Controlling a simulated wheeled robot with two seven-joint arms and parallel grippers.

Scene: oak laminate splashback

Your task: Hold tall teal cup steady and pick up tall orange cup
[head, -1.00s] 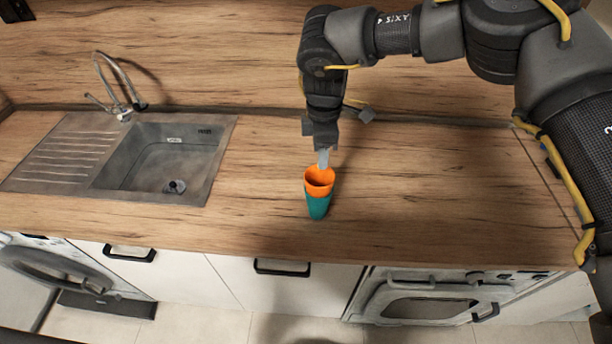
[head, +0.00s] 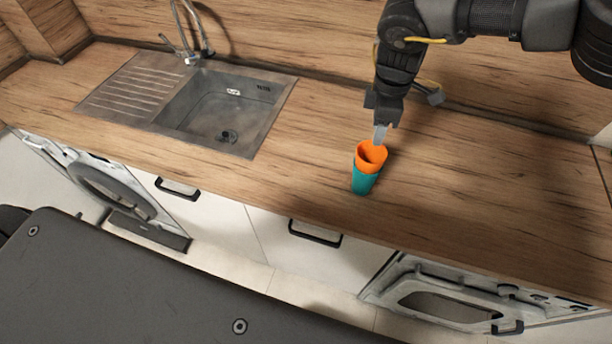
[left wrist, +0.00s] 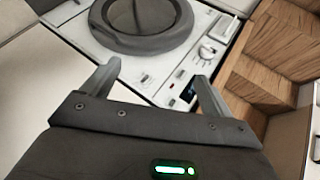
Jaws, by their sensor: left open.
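The tall orange cup (head: 371,153) sits nested in the tall teal cup (head: 365,182), with its orange rim and upper part showing above the teal. The pair stands upright on the wooden counter, right of the sink. My right gripper (head: 380,138) points down at the far rim of the orange cup. Only one fingertip shows clearly, so I cannot tell whether it grips the rim. My left gripper (left wrist: 158,88) is open and empty in the left wrist view, facing a white appliance, away from the cups. It is not in the head view.
A sink (head: 215,110) with a drainboard and a tap (head: 192,40) is at the left of the counter (head: 470,180). The counter is clear around the cups.

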